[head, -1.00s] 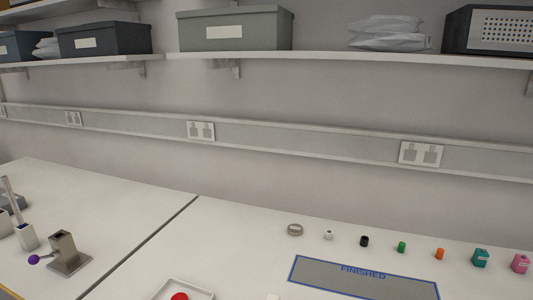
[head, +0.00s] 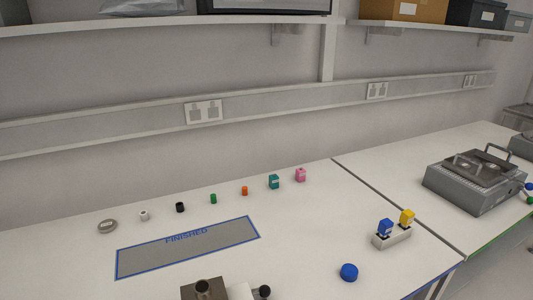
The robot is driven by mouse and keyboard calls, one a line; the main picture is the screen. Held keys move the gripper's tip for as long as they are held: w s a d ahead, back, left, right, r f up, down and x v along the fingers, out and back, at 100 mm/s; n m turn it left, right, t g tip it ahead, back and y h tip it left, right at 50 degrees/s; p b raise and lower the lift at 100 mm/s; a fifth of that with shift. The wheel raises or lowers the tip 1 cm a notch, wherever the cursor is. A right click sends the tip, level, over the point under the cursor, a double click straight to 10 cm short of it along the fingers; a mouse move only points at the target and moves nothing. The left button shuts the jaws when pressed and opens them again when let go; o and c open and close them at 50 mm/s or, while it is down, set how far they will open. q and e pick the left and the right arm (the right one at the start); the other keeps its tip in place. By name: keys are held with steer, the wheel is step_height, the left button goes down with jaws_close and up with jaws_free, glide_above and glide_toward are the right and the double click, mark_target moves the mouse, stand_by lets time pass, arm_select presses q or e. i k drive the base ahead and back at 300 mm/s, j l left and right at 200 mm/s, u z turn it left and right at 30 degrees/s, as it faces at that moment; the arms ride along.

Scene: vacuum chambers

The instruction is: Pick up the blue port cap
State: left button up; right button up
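A round, flat blue cap (head: 349,272), which looks like the blue port cap, lies on the bench at the lower right of the head view. It stands alone, with clear white bench around it. Neither of my grippers shows in the head view.
A blue-edged grey mat marked FINISHED (head: 188,247) lies left of the cap. Several small coloured parts stand in a row behind it. A grey metal fixture (head: 205,289) with a black knob is at the bottom edge. A grey machine (head: 476,180) stands at the right.

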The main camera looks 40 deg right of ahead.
mark_target(349, 272)
steer(key=z, duration=2.05)
